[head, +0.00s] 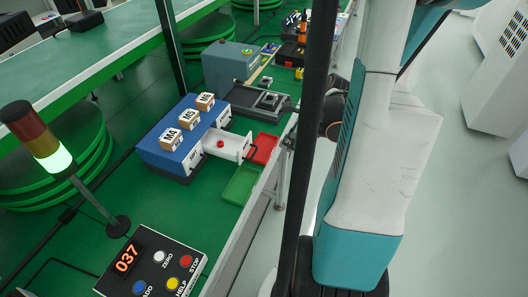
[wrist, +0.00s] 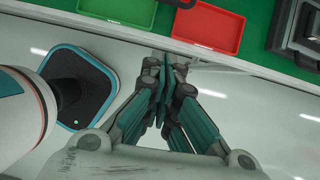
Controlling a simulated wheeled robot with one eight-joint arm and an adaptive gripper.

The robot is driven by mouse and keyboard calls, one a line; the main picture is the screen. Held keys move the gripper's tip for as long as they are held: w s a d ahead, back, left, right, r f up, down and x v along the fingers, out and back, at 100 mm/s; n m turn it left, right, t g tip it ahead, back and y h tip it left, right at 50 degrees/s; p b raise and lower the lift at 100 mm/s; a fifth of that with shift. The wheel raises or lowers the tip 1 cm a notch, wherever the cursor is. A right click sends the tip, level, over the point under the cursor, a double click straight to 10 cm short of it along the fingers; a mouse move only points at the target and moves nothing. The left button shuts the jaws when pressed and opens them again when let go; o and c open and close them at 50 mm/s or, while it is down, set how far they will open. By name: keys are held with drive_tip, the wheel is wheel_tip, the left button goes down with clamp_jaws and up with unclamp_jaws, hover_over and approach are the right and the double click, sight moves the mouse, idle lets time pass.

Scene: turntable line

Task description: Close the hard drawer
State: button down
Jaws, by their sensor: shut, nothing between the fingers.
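A blue drawer cabinet (head: 188,128) stands on the green table in the head view, with small lettered wooden blocks on top. One white drawer (head: 228,146) is pulled out towards the aisle. It has a dark handle at its front and a small red item (head: 220,143) in it. I cannot tell from a clear label whether this is the hard drawer. My gripper (wrist: 165,68) is shut and empty in the wrist view, beside the table edge and touching nothing I can see. The cabinet is outside the wrist view.
A red tray (head: 264,148) and a green tray (head: 240,185) lie by the table edge near the drawer; the red tray also shows in the wrist view (wrist: 208,24). A dark post (head: 308,110) crosses the head view. A button panel (head: 153,268) and a lit signal lamp (head: 45,145) stand nearer.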

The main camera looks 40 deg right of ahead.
sight(224, 146)
drive_tip(key=shift+w+a+f+b, duration=0.55)
drive_tip(key=shift+w+f+b, duration=0.3)
drive_tip(key=shift+w+f, duration=0.5)
drive_tip(key=shift+w+a+f+b, duration=0.55)
drive_tip(key=shift+w+f+b, duration=0.3)
drive_tip(key=shift+w+f, duration=0.4)
drive_tip(key=shift+w+a+f+b, duration=0.55)
drive_tip(key=shift+w+f+b, duration=0.45)
drive_tip(key=shift+f, duration=0.55)
drive_tip(key=shift+w, duration=0.15)
drive_tip(key=shift+w+a, duration=0.15)
drive_tip(key=shift+w, duration=0.35)
drive_tip(key=w+a, duration=0.1)
drive_tip(key=w, duration=0.3)
drive_tip(key=w+a, duration=0.2)
drive_tip(key=w, duration=0.2)
drive_tip(key=w+a, duration=0.2)
drive_tip(key=w, duration=0.3)
drive_tip(key=shift+a, duration=0.25)
